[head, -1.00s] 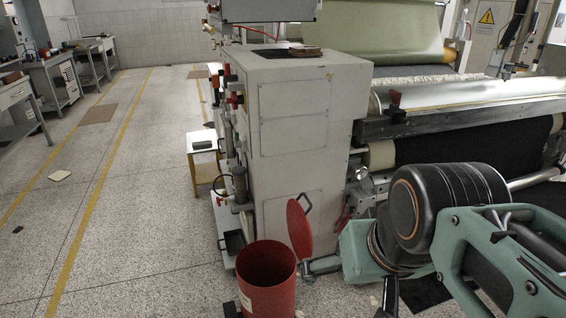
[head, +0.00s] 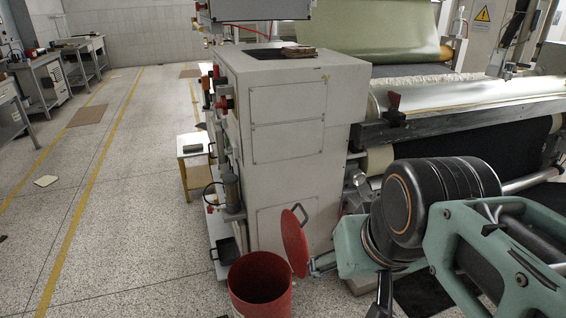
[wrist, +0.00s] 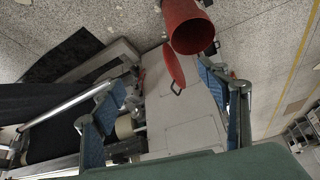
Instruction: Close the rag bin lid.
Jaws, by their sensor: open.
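The rag bin (head: 261,290) is a red open-topped cylinder at the bottom centre of the head view; it also shows at the top of the wrist view (wrist: 190,32). Its red round lid (head: 294,243) stands open and steeply tilted at the bin's right rim, with a dark handle (head: 302,213) on its outer face. In the wrist view the lid (wrist: 174,66) appears between my fingers, handle towards me. My gripper (wrist: 158,78) is open and empty. In the head view its fingers (head: 318,264) are just right of the lid; I cannot tell whether they touch it.
A grey machine cabinet (head: 285,150) stands right behind the bin and lid. Machine rollers with black fabric (head: 470,150) lie to the right. A small yellow-legged stand (head: 195,160) is left of the cabinet. The speckled floor (head: 130,220) on the left is mostly clear.

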